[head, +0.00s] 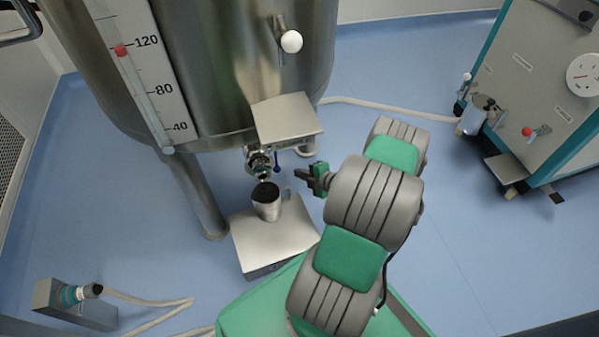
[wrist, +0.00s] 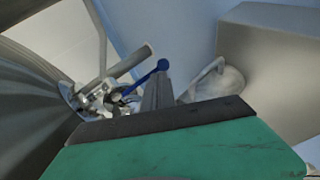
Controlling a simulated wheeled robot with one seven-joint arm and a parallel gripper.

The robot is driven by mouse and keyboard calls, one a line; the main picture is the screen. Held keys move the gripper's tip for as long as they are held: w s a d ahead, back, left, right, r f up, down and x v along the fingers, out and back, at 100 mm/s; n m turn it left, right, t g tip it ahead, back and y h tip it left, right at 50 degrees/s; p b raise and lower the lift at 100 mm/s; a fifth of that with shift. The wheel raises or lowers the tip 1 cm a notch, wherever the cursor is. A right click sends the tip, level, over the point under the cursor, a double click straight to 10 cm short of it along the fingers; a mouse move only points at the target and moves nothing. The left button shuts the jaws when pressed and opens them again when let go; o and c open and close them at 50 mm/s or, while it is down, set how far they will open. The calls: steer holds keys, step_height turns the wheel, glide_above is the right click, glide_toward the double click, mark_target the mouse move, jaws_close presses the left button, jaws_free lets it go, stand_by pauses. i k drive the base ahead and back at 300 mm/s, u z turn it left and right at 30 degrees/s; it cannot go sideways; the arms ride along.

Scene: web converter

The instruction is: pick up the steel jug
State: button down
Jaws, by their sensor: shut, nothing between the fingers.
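The steel jug (head: 267,203) stands upright on a steel platform (head: 262,243), under the outlet valve (head: 262,163) of the big tank. Its inside looks dark and its handle (head: 290,196) points right, toward my arm. My gripper (head: 300,174) is shut and empty, just right of the valve and a little above and right of the jug, apart from it. In the wrist view the closed fingers (wrist: 157,92) point between the valve with its blue lever (wrist: 148,76) and the jug (wrist: 222,84), whose handle shows nearest the fingers. Part of the jug is hidden by my gripper body there.
The steel tank (head: 220,70) with its scale and a jutting steel box (head: 287,118) stand above and behind the jug. A tank leg (head: 197,195) is at left. A grey machine (head: 540,90) is at right.

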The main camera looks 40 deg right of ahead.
mark_target(266, 198)
steer(key=k, duration=1)
